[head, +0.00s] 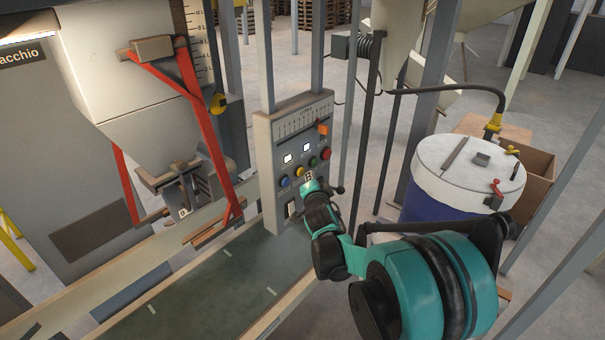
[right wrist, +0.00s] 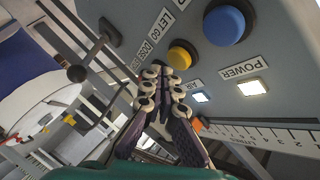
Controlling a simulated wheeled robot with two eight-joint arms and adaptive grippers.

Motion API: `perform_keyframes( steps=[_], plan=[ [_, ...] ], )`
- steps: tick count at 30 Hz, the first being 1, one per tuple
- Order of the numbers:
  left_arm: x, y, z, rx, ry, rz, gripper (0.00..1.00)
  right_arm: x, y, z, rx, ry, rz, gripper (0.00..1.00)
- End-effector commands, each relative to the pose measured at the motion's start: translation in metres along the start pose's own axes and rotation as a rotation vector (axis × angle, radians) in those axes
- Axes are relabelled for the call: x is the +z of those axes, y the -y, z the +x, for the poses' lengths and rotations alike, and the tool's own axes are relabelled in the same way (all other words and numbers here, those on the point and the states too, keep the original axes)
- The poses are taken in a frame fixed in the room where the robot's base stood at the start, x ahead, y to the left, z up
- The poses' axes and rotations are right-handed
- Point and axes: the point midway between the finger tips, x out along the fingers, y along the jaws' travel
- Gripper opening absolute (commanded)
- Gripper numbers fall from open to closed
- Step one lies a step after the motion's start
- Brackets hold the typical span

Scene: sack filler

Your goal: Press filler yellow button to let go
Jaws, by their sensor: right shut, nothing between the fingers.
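The control panel (head: 265,150) of the filler stands upright in the middle of the head view. Its yellow button (head: 299,171) sits in a row between a blue button (head: 284,182) and a green one (head: 312,162). My right gripper (head: 308,184) is shut and empty, just in front of the panel below this row. A "LET GO" label (right wrist: 170,17) is printed nearby. My left gripper is out of view.
A lidded blue drum (head: 468,170) stands at the right. A red button (head: 325,153) and an orange switch (head: 322,128) stick out from the panel. Metal posts stand close behind it.

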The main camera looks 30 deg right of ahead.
Motion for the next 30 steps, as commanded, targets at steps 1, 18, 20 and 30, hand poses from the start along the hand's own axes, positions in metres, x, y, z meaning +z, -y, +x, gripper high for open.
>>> perform_keyframes(
  steps=[1,18,20,30],
  plan=[
    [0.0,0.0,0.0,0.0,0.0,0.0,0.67,-0.001,-0.001,-0.001,0.0,0.0,0.002,0.0],
    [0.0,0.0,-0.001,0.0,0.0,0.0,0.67,-0.014,-0.014,-0.019,0.0,-0.001,0.003,0.0],
    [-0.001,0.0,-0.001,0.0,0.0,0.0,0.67,-0.017,-0.017,-0.024,0.0,-0.001,0.003,0.0],
    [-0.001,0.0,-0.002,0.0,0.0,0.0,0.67,-0.032,-0.031,-0.043,0.0,-0.001,0.001,0.0]
  ],
)
